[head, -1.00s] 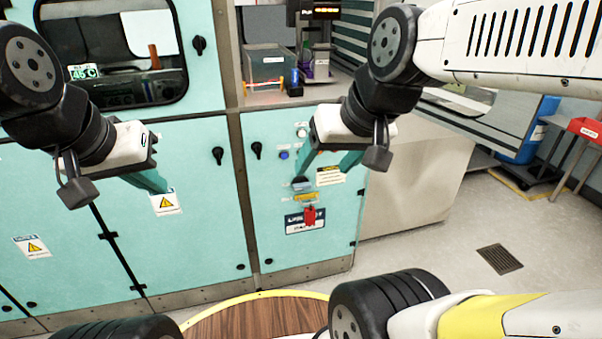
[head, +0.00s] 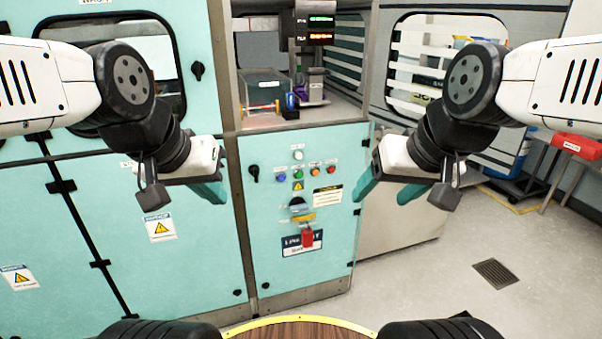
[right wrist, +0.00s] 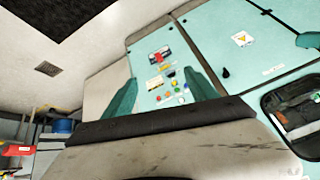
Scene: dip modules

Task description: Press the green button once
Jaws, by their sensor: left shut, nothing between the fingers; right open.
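The green button (head: 298,172) sits in a row on the teal cabinet's control panel, between a blue button (head: 281,177) and an orange button (head: 314,170). A red button (head: 331,168) is at the row's right end and a white button (head: 297,155) is above. My left gripper (head: 218,194) is shut and empty, left of the panel and apart from it. My right gripper (head: 384,197) is open and empty, right of the panel. In the right wrist view the panel, with the small green button (right wrist: 177,91), shows upside down between the open fingers (right wrist: 165,85).
Below the buttons are a dark rotary switch (head: 298,204) and a red lockout tag (head: 308,237). An open bay (head: 262,118) with a clear bin lies above the panel. A red tray (head: 577,146) stands far right. The floor at right is clear around a drain grate (head: 497,273).

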